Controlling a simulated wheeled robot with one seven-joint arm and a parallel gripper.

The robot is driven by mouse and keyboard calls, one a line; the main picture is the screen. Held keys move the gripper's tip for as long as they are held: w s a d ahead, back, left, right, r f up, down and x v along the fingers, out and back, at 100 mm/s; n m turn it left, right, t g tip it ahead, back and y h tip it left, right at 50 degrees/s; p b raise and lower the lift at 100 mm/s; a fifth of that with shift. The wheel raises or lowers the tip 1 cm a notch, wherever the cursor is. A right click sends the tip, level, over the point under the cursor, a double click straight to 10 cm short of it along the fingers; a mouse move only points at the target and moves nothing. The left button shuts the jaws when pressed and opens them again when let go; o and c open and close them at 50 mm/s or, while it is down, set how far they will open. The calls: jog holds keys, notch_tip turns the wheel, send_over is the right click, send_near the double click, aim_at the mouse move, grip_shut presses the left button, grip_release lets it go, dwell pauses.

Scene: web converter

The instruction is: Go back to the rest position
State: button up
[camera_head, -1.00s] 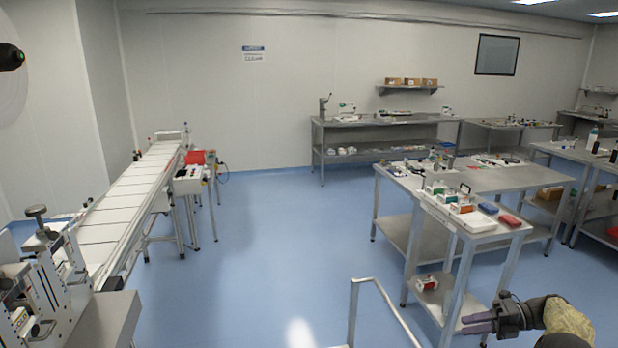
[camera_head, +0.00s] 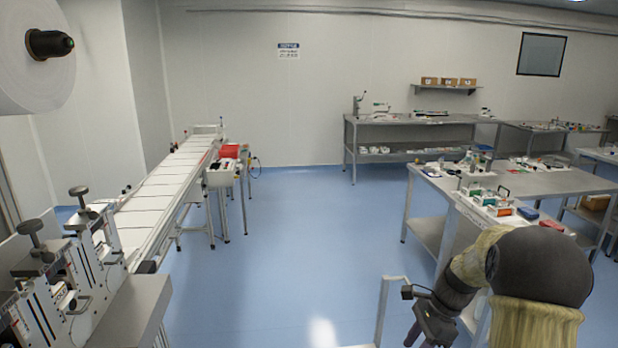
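My arm rises into the lower right of the head view, with a yellowish cover and a large dark joint. My gripper (camera_head: 425,335) hangs at its end near the bottom edge, pointing down. Its fingers are cut off or hidden at the frame edge, so I cannot tell whether it is open or shut or holds anything. It is beside a pale metal rail (camera_head: 384,310).
A long white conveyor (camera_head: 165,190) runs along the left, with a clamp machine (camera_head: 75,270) and a white roll (camera_head: 35,75) in front. Steel tables (camera_head: 545,182) with small items stand at right. A back bench (camera_head: 420,120) lines the wall. Blue floor (camera_head: 300,240) is clear between.

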jog(key=s+a+n+t+h+b, duration=0.1)
jog(key=s+a+n, duration=0.3)
jog(key=s+n, duration=0.4)
jog(key=s+a+n+t+h, duration=0.2)
jog(key=s+a+n+h, duration=0.1)
jog(key=s+n, duration=0.5)
jog(key=shift+a+n+b, duration=0.35)
jog(key=shift+a+n, duration=0.45)
jog(key=shift+d, duration=0.1)
